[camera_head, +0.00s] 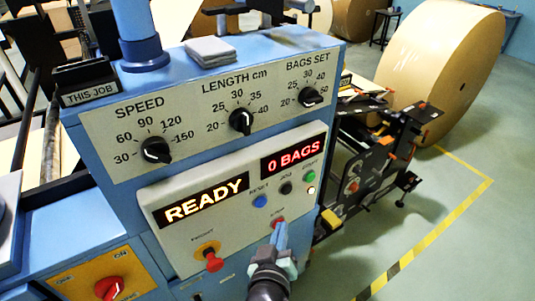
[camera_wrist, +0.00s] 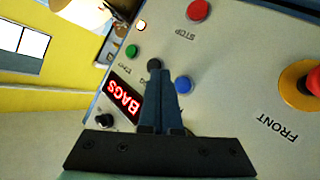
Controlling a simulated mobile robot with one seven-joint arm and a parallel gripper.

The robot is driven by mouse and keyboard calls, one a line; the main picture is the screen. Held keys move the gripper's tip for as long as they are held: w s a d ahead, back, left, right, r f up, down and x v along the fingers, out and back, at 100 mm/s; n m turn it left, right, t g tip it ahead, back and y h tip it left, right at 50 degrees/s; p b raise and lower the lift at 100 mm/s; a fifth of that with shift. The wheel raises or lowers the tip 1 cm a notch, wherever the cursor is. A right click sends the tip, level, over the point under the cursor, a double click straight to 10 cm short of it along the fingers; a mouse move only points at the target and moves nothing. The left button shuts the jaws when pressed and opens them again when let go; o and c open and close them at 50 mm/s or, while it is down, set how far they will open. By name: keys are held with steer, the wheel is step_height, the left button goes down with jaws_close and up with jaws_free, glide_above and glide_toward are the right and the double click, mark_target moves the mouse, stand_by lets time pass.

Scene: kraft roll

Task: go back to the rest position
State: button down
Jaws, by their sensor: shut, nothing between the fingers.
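My gripper (camera_head: 281,232) is in front of the lower part of the machine's button panel (camera_head: 225,225), its fingers together and empty. In the wrist view my gripper (camera_wrist: 168,76) is also shut, with its tips over the panel beside the black button (camera_wrist: 154,64) and partly over the blue button (camera_wrist: 184,84). The red STOP button (camera_wrist: 198,10) lies beyond the tips there. I cannot tell whether the fingers touch the panel. The displays read READY (camera_head: 205,200) and 0 BAGS (camera_head: 293,156).
A red mushroom button (camera_head: 213,261) is at the panel's lower left. Above are the SPEED (camera_head: 156,149), LENGTH (camera_head: 241,121) and BAGS SET (camera_head: 310,96) knobs. A red switch (camera_head: 109,288) is lower left. A large kraft roll (camera_head: 435,65) stands behind right. Floor at right is open.

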step_height(320, 180, up, 28)
steer(key=w+m+t+b, duration=0.2)
steer(key=m+t, duration=0.1)
steer(key=t, duration=0.3)
steer(key=s+r+t, duration=0.2)
steer(key=s+r, duration=0.2)
steer(key=r, duration=0.4)
steer(key=s+r+t+y, duration=0.1)
steer(key=s+r+t, duration=0.1)
steer(key=s+r, duration=0.3)
steer(key=s+r+m+t+b, duration=0.1)
steer(key=s+r+t, duration=0.2)
steer(key=r, duration=0.7)
steer(key=shift+s+a+r+y, duration=0.15)
steer(key=shift+s+r+y, duration=0.25)
steer(key=shift+s, duration=0.85)
